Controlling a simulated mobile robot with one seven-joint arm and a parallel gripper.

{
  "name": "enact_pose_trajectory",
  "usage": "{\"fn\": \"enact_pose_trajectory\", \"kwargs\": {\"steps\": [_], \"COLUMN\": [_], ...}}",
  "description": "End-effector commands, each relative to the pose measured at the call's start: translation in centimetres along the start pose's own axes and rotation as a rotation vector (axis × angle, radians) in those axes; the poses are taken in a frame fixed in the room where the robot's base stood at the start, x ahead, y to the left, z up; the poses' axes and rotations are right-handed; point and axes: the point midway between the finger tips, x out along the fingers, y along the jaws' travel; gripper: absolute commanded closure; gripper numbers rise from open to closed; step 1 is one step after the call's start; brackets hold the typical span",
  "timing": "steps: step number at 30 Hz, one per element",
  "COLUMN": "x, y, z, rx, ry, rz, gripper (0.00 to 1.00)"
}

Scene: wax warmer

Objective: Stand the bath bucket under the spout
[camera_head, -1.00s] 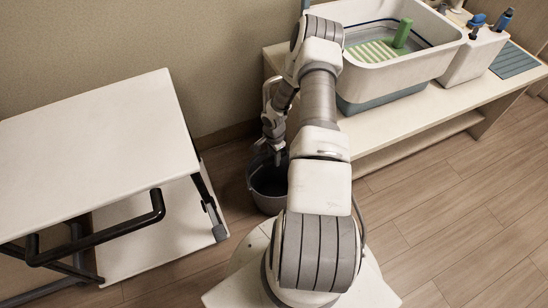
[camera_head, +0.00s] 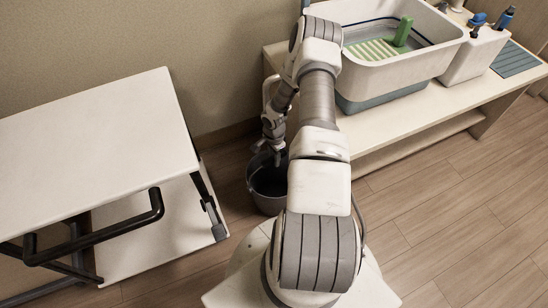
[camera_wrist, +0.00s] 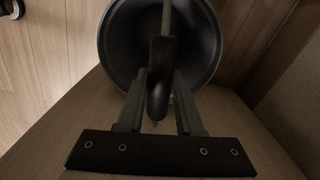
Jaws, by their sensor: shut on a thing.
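The grey bath bucket (camera_head: 268,188) is at the floor in the gap between the white trolley and the bench, partly behind my arm. In the wrist view the bucket (camera_wrist: 117,45) is seen from above, dark and seemingly empty, with its handle (camera_wrist: 158,80) across the opening. My gripper (camera_wrist: 160,76) is shut on the handle, one finger on each side; in the head view my gripper (camera_head: 277,156) is above the bucket's rim. Whether the bucket touches the floor is unclear.
A white trolley (camera_head: 90,140) with a black handle (camera_head: 110,232) stands close on the left. The bench (camera_head: 400,125) on the right carries a white tub (camera_head: 400,70) and a container of bottles (camera_head: 470,58). The wall is behind; wood floor is clear at lower right.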

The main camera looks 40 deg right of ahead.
Motion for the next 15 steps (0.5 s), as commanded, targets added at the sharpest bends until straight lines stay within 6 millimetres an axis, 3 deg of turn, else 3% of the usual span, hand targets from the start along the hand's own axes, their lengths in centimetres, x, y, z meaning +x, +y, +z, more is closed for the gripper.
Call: {"fn": "enact_pose_trajectory", "kwargs": {"steps": [8,9,15], "x": [0.32,0.32,0.30], "y": [-0.07,-0.07,-0.04], "z": [-0.02,-0.02,-0.02], "rx": [0.000,0.000,0.000], "ry": [0.000,0.000,0.000], "rz": [-0.001,-0.001,-0.001], "gripper": [1.00,0.63,0.30]}}
